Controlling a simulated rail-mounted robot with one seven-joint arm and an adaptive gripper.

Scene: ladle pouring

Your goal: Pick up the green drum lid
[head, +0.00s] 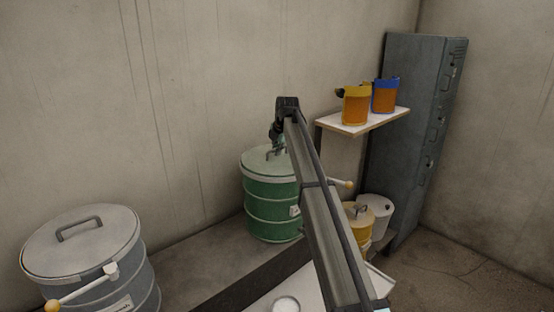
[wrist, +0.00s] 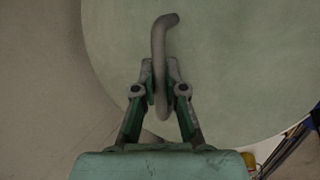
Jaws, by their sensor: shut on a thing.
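The green drum (head: 270,215) stands on a grey ledge against the wall. Its pale round lid (head: 256,163) lies level on top and looks seated on the rim. The lid fills much of the wrist view (wrist: 235,70). Its dark bar handle (wrist: 159,45) rises from the lid. My gripper (wrist: 162,82) is shut on the handle, one finger on each side near its lower end. In the head view my gripper (head: 277,143) is just above the lid, and my arm partly hides the drum's right side.
A grey drum (head: 85,245) with a handled lid stands at the left. A shelf (head: 362,122) holds yellow-topped (head: 356,105) and blue-topped (head: 385,96) orange containers. A yellow can (head: 357,222), a white bucket (head: 378,212) and a tall grey locker (head: 415,130) stand at the right.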

